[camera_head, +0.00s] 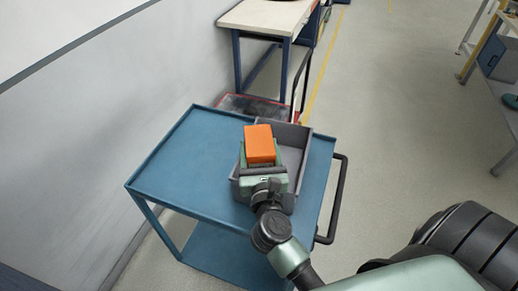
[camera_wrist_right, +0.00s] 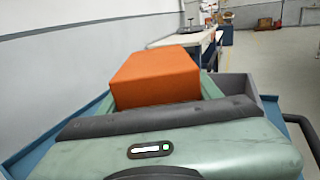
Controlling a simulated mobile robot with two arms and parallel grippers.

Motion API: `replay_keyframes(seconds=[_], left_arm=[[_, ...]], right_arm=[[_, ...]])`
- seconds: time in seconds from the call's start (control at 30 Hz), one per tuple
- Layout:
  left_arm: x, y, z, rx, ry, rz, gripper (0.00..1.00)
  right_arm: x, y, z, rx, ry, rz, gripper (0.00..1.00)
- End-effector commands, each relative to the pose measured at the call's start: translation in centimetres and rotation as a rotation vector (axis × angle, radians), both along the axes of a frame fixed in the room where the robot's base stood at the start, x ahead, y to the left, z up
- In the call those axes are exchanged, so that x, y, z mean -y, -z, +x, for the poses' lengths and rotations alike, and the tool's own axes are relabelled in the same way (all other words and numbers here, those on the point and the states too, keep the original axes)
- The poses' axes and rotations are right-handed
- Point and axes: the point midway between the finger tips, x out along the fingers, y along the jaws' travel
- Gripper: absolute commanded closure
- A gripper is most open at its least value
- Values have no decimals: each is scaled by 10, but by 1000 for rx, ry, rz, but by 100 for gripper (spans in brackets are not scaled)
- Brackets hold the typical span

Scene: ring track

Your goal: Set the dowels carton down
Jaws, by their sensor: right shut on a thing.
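An orange box, the dowels carton (camera_head: 259,144), is held in my right gripper (camera_head: 258,160) over the near left part of a grey open bin on a blue cart. In the right wrist view the carton (camera_wrist_right: 157,78) stands beyond the gripper's palm, with its top and near face showing. I cannot tell whether the carton's underside touches the bin. My left gripper is in neither view.
The blue cart (camera_head: 185,160) has a bare top left of the grey bin (camera_head: 293,135) and a black handle (camera_head: 338,200) on its right. A workbench (camera_head: 268,17) stands beyond it. A pale wall runs along the left.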

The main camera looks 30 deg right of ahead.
Motion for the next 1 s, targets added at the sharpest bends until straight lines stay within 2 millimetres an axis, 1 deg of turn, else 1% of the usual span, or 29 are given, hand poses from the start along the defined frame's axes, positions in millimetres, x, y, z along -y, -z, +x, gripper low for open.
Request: replay_keyframes(seconds=[0.4,0.5,0.53,0.57,0.6,0.87,1.0], left_arm=[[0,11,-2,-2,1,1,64],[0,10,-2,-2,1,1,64],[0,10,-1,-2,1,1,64],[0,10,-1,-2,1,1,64],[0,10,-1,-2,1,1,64],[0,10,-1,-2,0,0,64],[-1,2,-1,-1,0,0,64]], right_arm=[[0,12,0,1,0,0,86],[0,11,0,1,0,0,86],[0,12,0,0,0,0,28],[0,12,0,0,0,0,20],[0,12,0,0,0,0,15],[0,11,0,0,0,0,15],[0,2,0,1,0,0,15]])
